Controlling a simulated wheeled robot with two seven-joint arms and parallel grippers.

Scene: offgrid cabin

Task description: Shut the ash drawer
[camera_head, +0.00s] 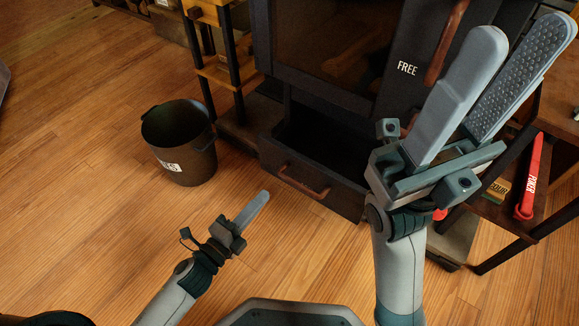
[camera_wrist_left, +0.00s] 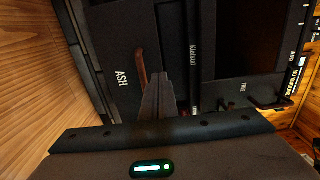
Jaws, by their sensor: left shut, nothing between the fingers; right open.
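The ash drawer (camera_head: 340,197) sits low in the black stove and stands pulled out, its dark inside showing behind the front. Its reddish bar handle (camera_head: 303,181) runs across the front. The left wrist view shows the drawer front (camera_wrist_left: 112,45), marked ASH, and the handle (camera_wrist_left: 141,68) turned sideways. My left gripper (camera_head: 264,194) is shut and empty, in front of the drawer and left of the handle, with a visible gap in the head view. In the left wrist view its fingers (camera_wrist_left: 158,80) overlap the handle's end. My right gripper (camera_head: 525,50) is open and empty, raised at the right.
A dark bucket (camera_head: 185,160) stands on the floor left of the stove (camera_head: 330,45). A low shelf at the right holds a red item marked POKER (camera_head: 530,180). A small wooden shelf unit (camera_head: 228,75) stands behind the bucket. Floor before the drawer is clear.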

